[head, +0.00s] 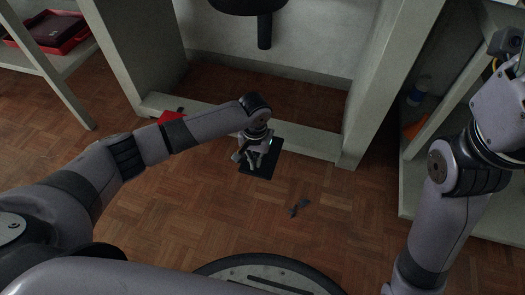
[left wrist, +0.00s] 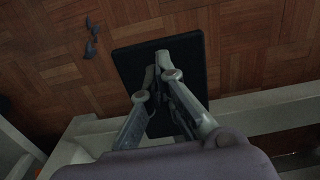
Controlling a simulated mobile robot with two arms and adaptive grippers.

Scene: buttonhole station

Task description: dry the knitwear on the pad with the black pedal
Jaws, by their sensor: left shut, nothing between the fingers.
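A flat black pedal (head: 268,160) lies on the wooden floor by the low sill of the station frame. It also shows in the left wrist view (left wrist: 190,48). My left gripper (head: 253,165) points down over the pedal, and its fingers are together with nothing between them. In the left wrist view, the fingertips (left wrist: 162,62) overlap the pedal's surface; I cannot tell if they touch it. No knitwear can be made out. My right arm is at the right, its gripper out of view.
A small dark object (head: 300,206) lies on the floor in front of the pedal. A red item (head: 170,116) is by the sill, partly behind my left arm. Pale uprights stand on both sides. A shelf at the left holds a red tray (head: 62,45). Open floor lies in front.

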